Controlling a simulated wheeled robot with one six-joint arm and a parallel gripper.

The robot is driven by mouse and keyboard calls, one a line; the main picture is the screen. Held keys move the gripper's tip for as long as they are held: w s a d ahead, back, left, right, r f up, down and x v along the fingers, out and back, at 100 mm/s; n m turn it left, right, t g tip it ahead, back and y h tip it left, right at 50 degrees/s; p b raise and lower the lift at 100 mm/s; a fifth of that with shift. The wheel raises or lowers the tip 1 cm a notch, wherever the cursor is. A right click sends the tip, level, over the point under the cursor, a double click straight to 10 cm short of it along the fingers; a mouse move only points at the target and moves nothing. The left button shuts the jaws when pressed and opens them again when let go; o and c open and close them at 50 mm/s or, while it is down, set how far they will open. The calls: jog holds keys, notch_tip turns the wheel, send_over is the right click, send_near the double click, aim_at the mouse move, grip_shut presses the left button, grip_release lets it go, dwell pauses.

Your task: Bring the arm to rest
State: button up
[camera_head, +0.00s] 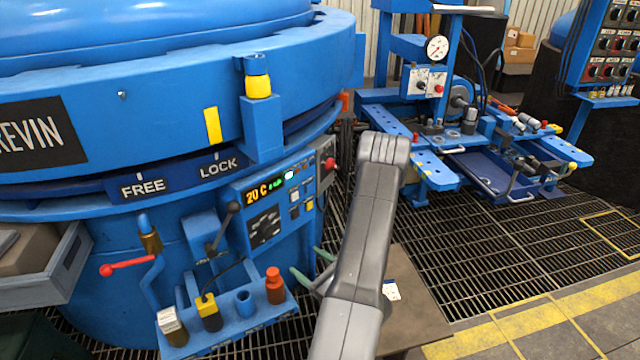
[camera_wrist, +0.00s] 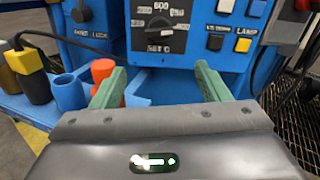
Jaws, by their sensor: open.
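My gripper (camera_wrist: 160,92) shows in the wrist view with two green fingers spread apart and nothing between them. It faces the blue control panel (camera_wrist: 185,50) with its black rotary dial. In the head view my grey arm reaches forward in the lower middle and hides part of the gripper, whose green fingers show at its left, beside the furnace (camera_head: 130,250). The panel shows there with a lit "20 C" display (camera_head: 264,190).
A small blue shelf (camera_head: 237,330) on the furnace holds an orange bottle (camera_head: 275,285) and several other items. A red-handled valve (camera_head: 127,267) is at left. A blue workbench (camera_head: 470,150) stands at right. The grated floor (camera_head: 510,250) is open at right.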

jog(key=b+x, duration=0.1)
jog(key=x, duration=1.3)
jog(key=v, duration=1.4)
jog(key=w+a+n+b, duration=0.7)
jog(key=w+a+n, duration=0.2)
jog(key=n, duration=0.6)
jog(key=shift+w+a+r, duration=0.25)
jog(key=shift+a+r, duration=0.05)
jog(key=shift+a, duration=0.25)
dwell(0.7)
dwell(0.4)
